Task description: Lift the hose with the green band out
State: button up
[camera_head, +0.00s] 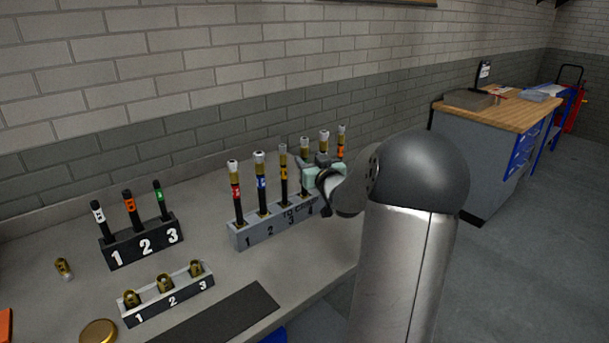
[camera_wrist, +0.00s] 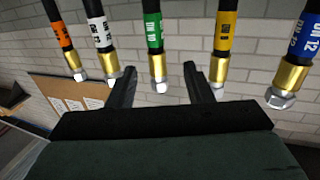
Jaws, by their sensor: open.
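The green-banded hose (camera_wrist: 153,35) shows in the wrist view with a brass fitting and silver nut, its end between my gripper's fingers in the picture. My gripper (camera_wrist: 161,78) is open; whether the hose is within its depth cannot be told. In the head view my gripper (camera_head: 316,170) is at the grey rack (camera_head: 270,232), around slot 4, where the gripper hides the hose bands. Another short hose with a green band (camera_head: 160,198) stands upright in slot 3 of the black rack (camera_head: 142,245).
Yellow-banded (camera_wrist: 227,30) and white-banded (camera_wrist: 99,32) hoses flank the green one closely. Blue-banded (camera_wrist: 304,35) and orange-banded (camera_wrist: 62,35) hoses stand farther out. A small rack with brass fittings (camera_head: 167,300) is at the front. Bench space between the racks is clear.

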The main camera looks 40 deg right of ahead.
aim_at(302, 149)
jog(key=p+x, duration=0.2)
jog(key=x, duration=0.5)
jog(key=shift+w+d, duration=0.25)
jog(key=shift+d, duration=0.05)
jog(key=shift+c, duration=0.3)
grip_shut()
